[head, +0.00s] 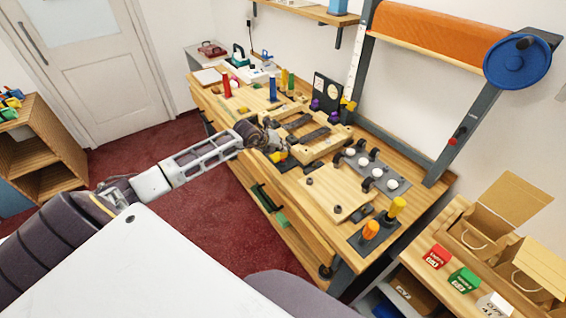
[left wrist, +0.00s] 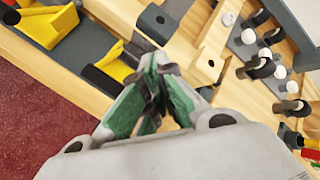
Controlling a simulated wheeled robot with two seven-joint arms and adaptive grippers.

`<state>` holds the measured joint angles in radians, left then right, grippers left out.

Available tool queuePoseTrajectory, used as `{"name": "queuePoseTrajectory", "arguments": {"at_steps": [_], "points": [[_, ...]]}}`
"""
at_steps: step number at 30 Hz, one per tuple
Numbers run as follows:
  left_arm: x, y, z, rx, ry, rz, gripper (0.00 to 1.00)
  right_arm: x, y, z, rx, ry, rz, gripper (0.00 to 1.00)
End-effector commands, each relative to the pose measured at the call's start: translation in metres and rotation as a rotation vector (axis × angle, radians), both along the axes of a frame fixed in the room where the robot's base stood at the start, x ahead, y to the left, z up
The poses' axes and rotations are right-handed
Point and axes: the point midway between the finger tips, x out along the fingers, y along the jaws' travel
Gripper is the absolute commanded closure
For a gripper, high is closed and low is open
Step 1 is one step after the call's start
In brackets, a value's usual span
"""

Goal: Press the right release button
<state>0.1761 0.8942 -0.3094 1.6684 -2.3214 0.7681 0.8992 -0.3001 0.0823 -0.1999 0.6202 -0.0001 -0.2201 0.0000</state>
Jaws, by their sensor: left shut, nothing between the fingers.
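My left gripper (head: 276,148) reaches over the front of the wooden counter (head: 334,190), its fingers shut with nothing between them. In the left wrist view the green-padded fingers (left wrist: 160,90) meet at their tips. Just left of them is a yellow part with a black cylinder (left wrist: 118,66); contact cannot be told. A second yellow part (left wrist: 58,30) lies farther left on a dark grey strip. In the head view a small yellow and red spot (head: 278,157) shows below the gripper. No part is clearly readable as the right release button. My right gripper is not in view.
A grey plate with white domes and black hooks (head: 372,171) lies right of my gripper. Orange (head: 370,230) and yellow (head: 397,207) knobs stand at the counter's right end. Colored posts (head: 273,87) stand at the back left. A roll rack (head: 440,35) rises behind.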

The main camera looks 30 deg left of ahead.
Motion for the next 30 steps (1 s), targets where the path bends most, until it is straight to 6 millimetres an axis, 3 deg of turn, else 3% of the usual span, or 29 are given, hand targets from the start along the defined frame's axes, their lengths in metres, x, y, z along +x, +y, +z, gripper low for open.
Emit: {"name": "queuePoseTrajectory", "arguments": {"at_steps": [12,30], "points": [[0.0,0.0,-0.025,-0.001,-0.001,-0.001,1.0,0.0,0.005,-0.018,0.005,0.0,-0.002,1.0],[0.0,0.0,-0.027,-0.001,-0.001,-0.001,1.0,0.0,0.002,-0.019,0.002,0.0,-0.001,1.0]]}}
